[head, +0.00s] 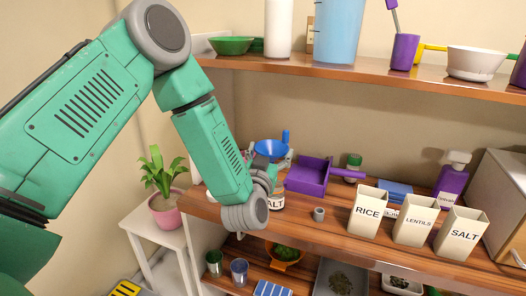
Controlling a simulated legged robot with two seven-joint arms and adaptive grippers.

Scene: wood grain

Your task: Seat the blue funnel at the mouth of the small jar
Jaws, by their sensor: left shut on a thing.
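The blue funnel (271,149) shows its wide bowl on the shelf's left part, just beyond my left gripper (268,171). The gripper is shut on the funnel, and its fingers and wrist hide the funnel's lower part. A small jar (277,203) with a partly hidden dark-lettered label stands on the wooden shelf just below the gripper. The gripper and wrist cover its left side and part of its top. I cannot tell whether the funnel's spout touches the jar's mouth. My right gripper is not in view.
A purple tray (305,178) and a small grey cup (318,214) stand right of the jar. RICE (367,212), LENTILS (416,222) and SALT (461,236) boxes line the front right. An upper shelf (300,69) hangs above. A potted plant (167,207) stands left.

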